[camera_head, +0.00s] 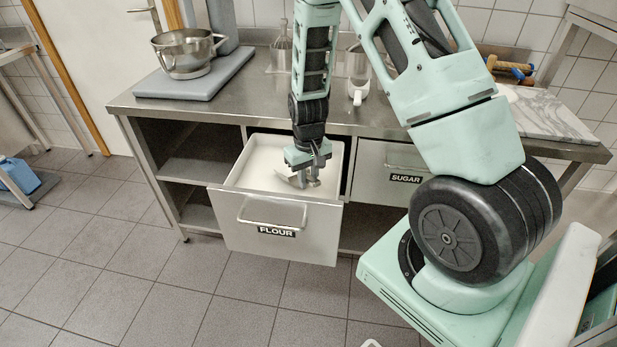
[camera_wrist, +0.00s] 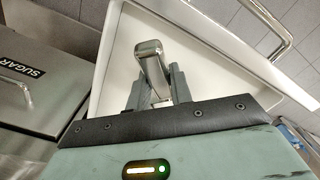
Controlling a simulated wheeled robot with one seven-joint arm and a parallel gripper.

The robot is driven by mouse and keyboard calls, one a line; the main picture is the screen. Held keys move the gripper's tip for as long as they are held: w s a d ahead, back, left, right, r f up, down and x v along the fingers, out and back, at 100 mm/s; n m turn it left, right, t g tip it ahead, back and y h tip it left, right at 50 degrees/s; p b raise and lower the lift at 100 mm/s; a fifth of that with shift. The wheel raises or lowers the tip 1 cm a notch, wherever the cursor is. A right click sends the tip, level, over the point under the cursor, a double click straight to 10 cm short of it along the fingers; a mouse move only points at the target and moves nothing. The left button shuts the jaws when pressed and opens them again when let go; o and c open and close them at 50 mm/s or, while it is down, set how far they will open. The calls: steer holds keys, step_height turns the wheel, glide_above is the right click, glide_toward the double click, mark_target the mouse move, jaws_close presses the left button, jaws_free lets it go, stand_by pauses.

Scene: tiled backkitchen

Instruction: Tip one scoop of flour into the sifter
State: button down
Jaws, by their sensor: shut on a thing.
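The open drawer labelled FLOUR (camera_head: 240,238) is pulled out under the counter, with white flour (camera_head: 258,165) inside. My gripper (camera_head: 308,168) points down into this drawer and is shut on a metal scoop (camera_head: 296,181). In the wrist view the scoop's handle (camera_wrist: 151,60) stands between the two fingers of my gripper (camera_wrist: 156,90); its bowl is hidden there. I cannot tell how much flour the scoop holds. A metal cup with a side handle, probably the sifter (camera_head: 357,68), stands on the counter behind my arm and is partly covered by it.
A metal bowl (camera_head: 186,52) sits on a grey slab (camera_head: 197,82) at the counter's left. A glass vessel (camera_head: 281,50) stands left of my arm. The closed SUGAR drawer (camera_head: 388,167) is right of the flour drawer. A marble board (camera_head: 543,114) lies at the right.

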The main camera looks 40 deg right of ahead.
steer(key=shift+r+p, duration=2.9)
steer(key=shift+r, duration=0.7)
step_height(320, 180, up, 12)
steer(key=t+p, duration=0.3)
steer(key=shift+h, duration=0.4)
steer(key=shift+f, duration=0.15)
